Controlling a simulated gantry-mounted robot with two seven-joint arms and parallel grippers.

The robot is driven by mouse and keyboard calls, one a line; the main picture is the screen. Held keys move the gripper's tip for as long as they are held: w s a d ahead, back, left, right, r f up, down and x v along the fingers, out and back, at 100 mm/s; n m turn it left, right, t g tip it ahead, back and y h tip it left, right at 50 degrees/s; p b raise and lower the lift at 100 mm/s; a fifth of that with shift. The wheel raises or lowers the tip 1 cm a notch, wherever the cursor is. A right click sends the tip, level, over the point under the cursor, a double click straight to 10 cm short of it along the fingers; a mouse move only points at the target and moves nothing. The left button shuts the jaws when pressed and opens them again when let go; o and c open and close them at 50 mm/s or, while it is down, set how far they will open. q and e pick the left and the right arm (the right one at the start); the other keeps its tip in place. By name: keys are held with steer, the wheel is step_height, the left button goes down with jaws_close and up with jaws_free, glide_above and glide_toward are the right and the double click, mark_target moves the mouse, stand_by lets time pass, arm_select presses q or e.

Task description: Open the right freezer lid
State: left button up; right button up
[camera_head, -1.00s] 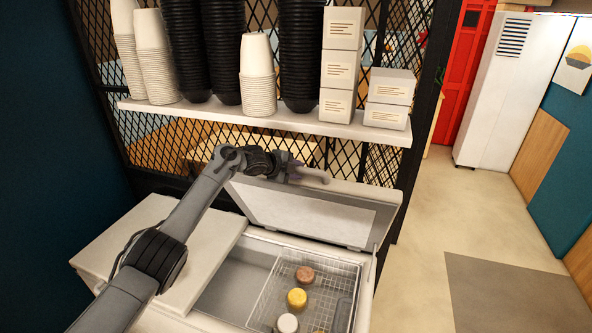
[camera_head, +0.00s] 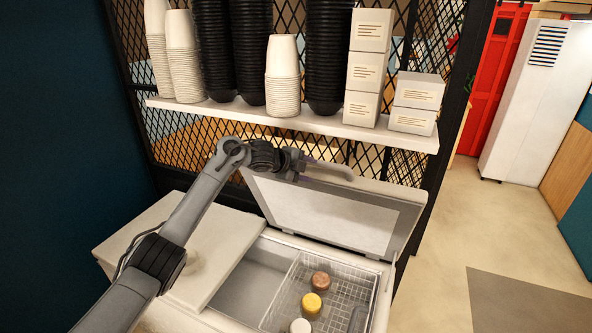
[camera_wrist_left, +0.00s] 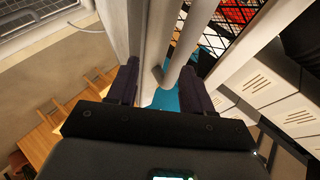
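The right freezer lid (camera_head: 335,215) stands raised and tilted back at the rear of the white chest freezer (camera_head: 250,278), with its inner face toward me. Its pale curved handle (camera_head: 338,170) sticks out near the top edge. My left gripper (camera_head: 312,172) is at this handle. In the left wrist view, the fingers of my left gripper (camera_wrist_left: 160,88) are spread apart, with the handle (camera_wrist_left: 176,50) between them and visible gaps beside it. I cannot tell whether a finger touches it. My right gripper is not in view.
The left freezer lid (camera_head: 180,240) is shut. A wire basket (camera_head: 345,290) with several round tubs sits in the open side. Behind the raised lid are a black mesh partition and a white shelf (camera_head: 290,125) with cups, bowls and boxes. Open floor (camera_head: 460,230) lies to the right.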

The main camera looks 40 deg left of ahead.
arm_select(q)
steer(key=b+v, duration=0.1)
steer(key=v, duration=0.4)
steer(key=shift+s+r, duration=0.15)
steer(key=shift+s, duration=0.05)
